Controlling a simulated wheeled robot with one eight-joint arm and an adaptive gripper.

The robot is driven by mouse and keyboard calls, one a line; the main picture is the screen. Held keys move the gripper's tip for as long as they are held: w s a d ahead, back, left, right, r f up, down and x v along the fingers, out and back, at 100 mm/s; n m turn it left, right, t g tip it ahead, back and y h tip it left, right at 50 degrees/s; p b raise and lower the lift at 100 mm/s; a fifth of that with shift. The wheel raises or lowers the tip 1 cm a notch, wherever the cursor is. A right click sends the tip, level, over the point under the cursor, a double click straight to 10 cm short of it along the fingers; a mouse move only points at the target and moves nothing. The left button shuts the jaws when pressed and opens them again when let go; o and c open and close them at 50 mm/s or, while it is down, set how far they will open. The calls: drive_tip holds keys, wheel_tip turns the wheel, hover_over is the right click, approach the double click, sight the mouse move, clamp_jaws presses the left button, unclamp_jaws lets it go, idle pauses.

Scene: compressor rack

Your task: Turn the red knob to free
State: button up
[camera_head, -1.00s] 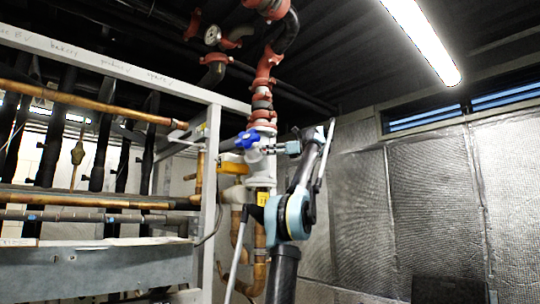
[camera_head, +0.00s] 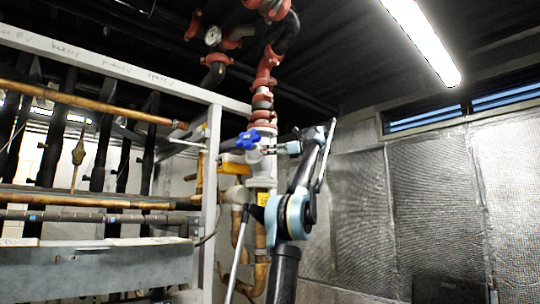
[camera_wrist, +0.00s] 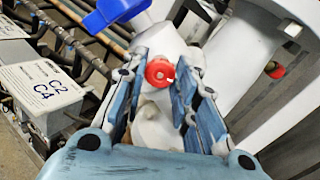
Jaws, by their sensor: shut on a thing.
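The red knob (camera_wrist: 160,72) is a small round knob with a pale mark at its right edge. It sits on a white valve body (camera_wrist: 165,40) in the wrist view. My gripper (camera_wrist: 163,70) has its two blue-grey fingers on either side of the knob, shut on it. In the head view my gripper (camera_head: 272,149) reaches in from the right to the valve, just right of the blue handle (camera_head: 247,140). The knob is too small and covered there to make out clearly.
The blue handle (camera_wrist: 112,12) is close above left of my fingers. A grey frame post (camera_head: 211,190) and copper pipes (camera_head: 90,103) stand to the left. Red-and-black piping (camera_head: 264,90) rises above the valve. The room at right, before the quilted wall (camera_head: 430,200), looks free.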

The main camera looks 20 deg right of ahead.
drive_tip(key=shift+w+d+n, duration=0.1)
drive_tip(key=shift+n, duration=8)
drive_tip(key=o, duration=1.1)
drive_tip(key=shift+w, duration=0.1)
